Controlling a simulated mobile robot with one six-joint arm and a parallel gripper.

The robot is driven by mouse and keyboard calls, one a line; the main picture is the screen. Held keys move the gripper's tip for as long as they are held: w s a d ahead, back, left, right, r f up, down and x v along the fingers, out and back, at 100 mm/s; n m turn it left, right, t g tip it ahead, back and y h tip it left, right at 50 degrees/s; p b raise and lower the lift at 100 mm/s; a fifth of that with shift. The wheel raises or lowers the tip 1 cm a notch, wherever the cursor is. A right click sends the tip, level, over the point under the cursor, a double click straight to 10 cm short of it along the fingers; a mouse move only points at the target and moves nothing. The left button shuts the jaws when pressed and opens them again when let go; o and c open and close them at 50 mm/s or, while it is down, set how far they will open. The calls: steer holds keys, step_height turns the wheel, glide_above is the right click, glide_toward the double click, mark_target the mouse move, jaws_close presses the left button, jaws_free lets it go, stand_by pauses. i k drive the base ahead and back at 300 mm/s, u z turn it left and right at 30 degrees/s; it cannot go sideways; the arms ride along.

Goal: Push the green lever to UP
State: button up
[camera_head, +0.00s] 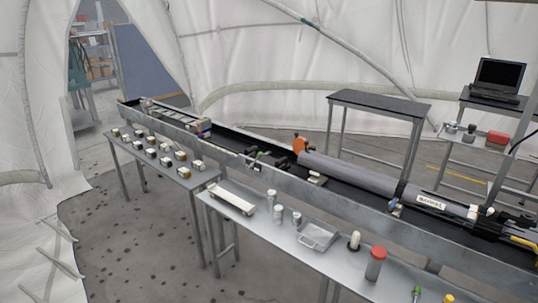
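A small green upright piece (416,291) stands on the front metal table, near the bottom edge of the head view. It may be the green lever; it is too small to tell its position or any UP marking. A small dark device with a bit of green (257,154) sits along the long trough, and its details are also too small to read. I do not see my gripper in this view.
The metal table (262,238) also holds a red-capped cylinder (376,263), a tray (318,236), several small cylinders and a yellow-topped piece (448,298). A long trough (222,151) with a grey tube (370,178) runs behind. Open floor (150,240) lies at left.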

mark_target(260, 154)
steer(key=u, duration=0.05)
steer(key=k, duration=0.65)
steer(key=u, duration=0.4)
steer(key=i, duration=0.7)
steer(key=u, duration=0.85)
steer(key=i, duration=0.5)
steer(key=u, duration=0.7)
steer(key=i, duration=0.55)
steer(key=u, duration=0.3)
